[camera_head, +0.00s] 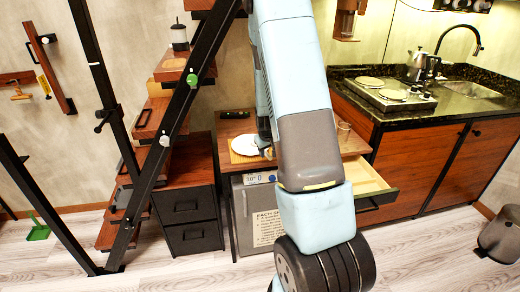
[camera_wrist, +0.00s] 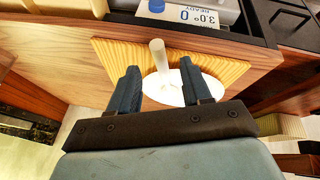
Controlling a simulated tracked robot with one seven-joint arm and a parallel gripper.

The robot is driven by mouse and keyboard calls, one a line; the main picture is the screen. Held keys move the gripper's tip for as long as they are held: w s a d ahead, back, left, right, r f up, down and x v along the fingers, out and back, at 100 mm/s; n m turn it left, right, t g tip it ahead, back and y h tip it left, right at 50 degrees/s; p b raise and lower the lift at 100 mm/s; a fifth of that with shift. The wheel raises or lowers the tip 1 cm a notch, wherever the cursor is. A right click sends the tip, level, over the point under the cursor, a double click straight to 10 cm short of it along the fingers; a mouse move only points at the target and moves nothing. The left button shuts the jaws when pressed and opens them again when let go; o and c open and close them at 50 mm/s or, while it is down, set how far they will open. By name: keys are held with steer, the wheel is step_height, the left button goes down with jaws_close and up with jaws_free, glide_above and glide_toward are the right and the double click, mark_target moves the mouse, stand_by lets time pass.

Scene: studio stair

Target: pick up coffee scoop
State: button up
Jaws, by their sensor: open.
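A white round plate (camera_head: 245,145) lies on a yellow ribbed mat on the small wooden counter; it also shows in the wrist view (camera_wrist: 208,84). A pale rod-like piece (camera_wrist: 158,55) stands out over the plate, between my fingers in the picture. It may be the coffee scoop's handle, but I cannot tell its shape fully. My gripper (camera_wrist: 157,88) is open, its two dark blue fingers apart on either side of this piece, with no clear contact. In the head view my arm hides most of the gripper and the scoop.
The yellow mat (camera_wrist: 112,62) lies under the plate. A drawer (camera_head: 368,185) stands open at the right. A clear glass (camera_head: 344,130) is on the counter. Black stair rails (camera_head: 165,140) rise on the left.

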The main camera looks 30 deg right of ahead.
mark_target(268, 155)
steer(key=shift+x, duration=2.05)
steer(key=shift+w+r, duration=0.1)
steer(key=shift+c, duration=0.2)
jaws_close()
